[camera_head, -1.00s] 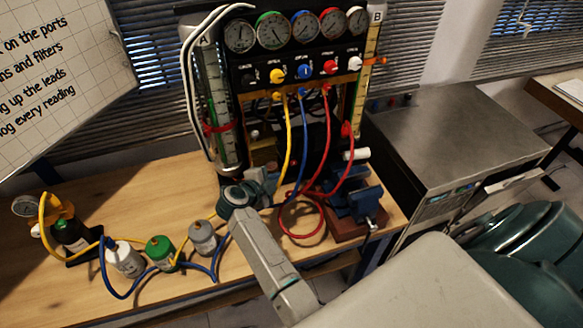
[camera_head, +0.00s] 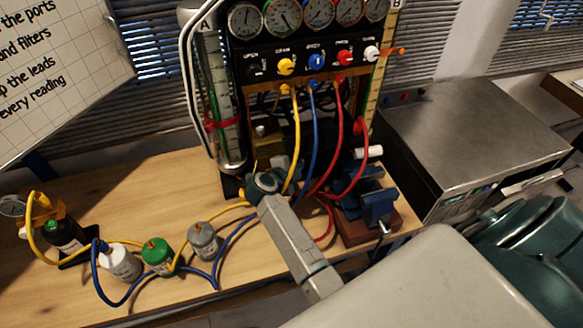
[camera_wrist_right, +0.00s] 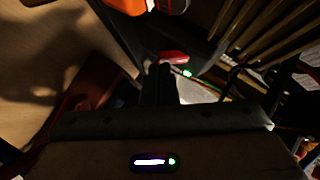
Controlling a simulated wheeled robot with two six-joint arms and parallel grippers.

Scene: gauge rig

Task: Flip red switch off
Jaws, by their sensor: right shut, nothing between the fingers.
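In the right wrist view, a small red part (camera_wrist_right: 173,57), which may be the red switch, lies just beyond my fingertips beside a small green light. I cannot tell its position or whether my fingers touch it. My right gripper (camera_wrist_right: 159,70) is shut and empty, with its fingers together and pointing at this dark area. In the head view my right arm reaches over the bench to the foot of the gauge rig (camera_head: 243,105), and its fingertips are hard to make out there. A red knob (camera_head: 344,57) sits on the rig's panel. My left gripper is out of view.
Yellow, blue and red hoses (camera_head: 338,125) hang close around my right wrist. A blue vise (camera_head: 379,205) stands to its right. Several small canisters, including a green one (camera_head: 157,256), stand at left. The bench (camera_head: 130,195) is clear behind them.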

